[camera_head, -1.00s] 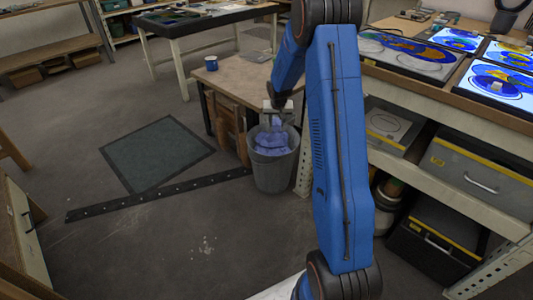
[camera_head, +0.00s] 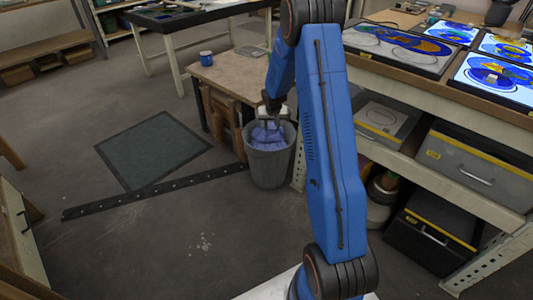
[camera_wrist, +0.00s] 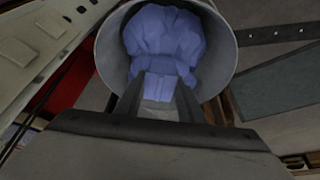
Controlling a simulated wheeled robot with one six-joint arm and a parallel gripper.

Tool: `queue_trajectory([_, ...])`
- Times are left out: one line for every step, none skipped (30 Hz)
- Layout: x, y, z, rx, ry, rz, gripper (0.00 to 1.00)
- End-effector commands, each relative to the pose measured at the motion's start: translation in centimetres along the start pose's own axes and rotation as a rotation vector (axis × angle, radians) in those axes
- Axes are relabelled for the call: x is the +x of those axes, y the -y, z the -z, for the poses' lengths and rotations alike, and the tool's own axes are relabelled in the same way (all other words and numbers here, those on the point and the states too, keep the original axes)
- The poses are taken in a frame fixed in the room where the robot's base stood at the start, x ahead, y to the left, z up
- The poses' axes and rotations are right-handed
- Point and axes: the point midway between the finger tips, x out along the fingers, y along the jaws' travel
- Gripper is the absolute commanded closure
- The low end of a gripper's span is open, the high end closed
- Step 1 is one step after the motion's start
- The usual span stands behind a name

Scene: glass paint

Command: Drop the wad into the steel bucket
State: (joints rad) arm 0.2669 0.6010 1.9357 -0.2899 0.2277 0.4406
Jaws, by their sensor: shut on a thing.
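The wad (camera_head: 266,138) is a crumpled blue-violet lump within the mouth of the grey steel bucket (camera_head: 268,172). The bucket stands upright on the floor beside the small wooden table. My gripper (camera_head: 271,121) points down at the bucket's mouth, shut on the wad. In the wrist view the wad (camera_wrist: 165,38) lies inside the round bucket rim (camera_wrist: 226,52), and the two dark fingers of my gripper (camera_wrist: 158,88) reach its near end. The bucket's bottom is hidden, and I cannot tell whether the wad touches it.
The small wooden table (camera_head: 235,72) with a blue mug (camera_head: 206,58) stands behind the bucket. A shelf bench with glass panels (camera_head: 490,78) and grey cases (camera_head: 470,172) is close on the right. A dark mat (camera_head: 152,150) and a black strip (camera_head: 150,192) lie on open floor to the left.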

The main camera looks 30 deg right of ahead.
Motion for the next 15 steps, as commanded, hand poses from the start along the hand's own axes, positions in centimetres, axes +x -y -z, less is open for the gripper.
queue_trajectory([-0.01,0.0,0.01,0.0,0.0,0.0,0.89])
queue_trajectory([-0.02,0.0,0.02,0.0,0.0,0.0,0.89])
queue_trajectory([-0.02,0.0,0.01,0.0,0.0,0.0,0.89])
queue_trajectory([-0.02,0.0,0.02,0.0,0.0,0.0,0.6])
queue_trajectory([-0.02,0.0,0.02,0.0,0.0,0.0,0.53])
queue_trajectory([-0.02,0.0,0.02,0.0,0.0,0.0,0.44])
queue_trajectory([-0.02,0.0,0.02,0.0,0.0,0.0,0.43])
queue_trajectory([-0.03,0.0,0.02,0.0,0.0,0.0,0.43])
queue_trajectory([-0.03,0.01,0.03,0.0,0.0,0.0,0.43])
queue_trajectory([-0.03,0.0,0.03,0.0,0.0,0.0,0.43])
queue_trajectory([-0.03,0.0,0.03,0.0,0.0,0.0,0.43])
queue_trajectory([-0.03,0.0,0.03,0.0,0.0,0.0,0.43])
queue_trajectory([-0.03,0.01,0.03,0.0,0.0,0.0,0.43])
queue_trajectory([-0.04,0.0,0.03,0.0,0.0,0.0,0.43])
queue_trajectory([-0.09,0.01,0.04,0.0,0.0,0.0,0.43])
